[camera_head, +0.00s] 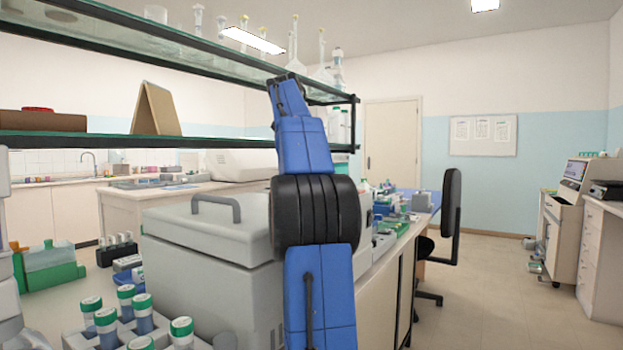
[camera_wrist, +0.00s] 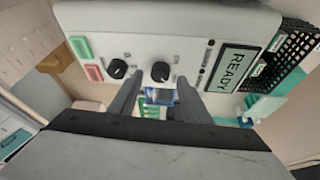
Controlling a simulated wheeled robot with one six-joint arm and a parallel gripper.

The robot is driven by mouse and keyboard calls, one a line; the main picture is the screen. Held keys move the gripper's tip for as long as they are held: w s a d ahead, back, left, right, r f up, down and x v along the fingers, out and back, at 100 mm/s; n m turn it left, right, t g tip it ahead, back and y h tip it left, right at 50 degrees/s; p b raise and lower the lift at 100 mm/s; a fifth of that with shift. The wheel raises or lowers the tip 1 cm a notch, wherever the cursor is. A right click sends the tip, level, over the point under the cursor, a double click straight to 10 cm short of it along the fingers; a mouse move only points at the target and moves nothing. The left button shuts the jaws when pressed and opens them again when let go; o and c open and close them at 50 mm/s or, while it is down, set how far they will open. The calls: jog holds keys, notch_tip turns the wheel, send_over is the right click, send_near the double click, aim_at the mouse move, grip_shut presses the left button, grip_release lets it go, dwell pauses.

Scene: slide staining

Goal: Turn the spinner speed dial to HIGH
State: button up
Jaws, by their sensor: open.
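In the wrist view a white front panel (camera_wrist: 190,45) carries two black dials, one on the left (camera_wrist: 117,68) and one on the right (camera_wrist: 160,71). Their labels are too small to read, so I cannot tell which is the speed dial or its setting. A display (camera_wrist: 236,69) reads READY. A green button (camera_wrist: 81,47) and a red button (camera_wrist: 94,72) sit left of the dials. My gripper (camera_wrist: 158,80) is open, with its fingertips on either side of the right dial in the picture; contact cannot be told. In the head view my arm hides the gripper.
A black mesh rack (camera_wrist: 296,50) is right of the panel. In the head view a grey lidded machine (camera_head: 215,255) stands beside my arm. Green-capped tubes (camera_head: 107,322) stand in front of it, and a glass shelf (camera_head: 170,141) runs above.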

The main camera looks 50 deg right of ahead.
jog(key=shift+w+a+r, duration=0.1)
jog(key=shift+a+r, duration=0.05)
jog(key=shift+r, duration=0.3)
jog(key=a, duration=0.4)
jog(key=w+a, duration=0.1)
jog(key=a, duration=0.3)
jog(key=w+a, duration=0.1)
jog(key=a, duration=0.3)
jog(key=shift+s+f, duration=0.1)
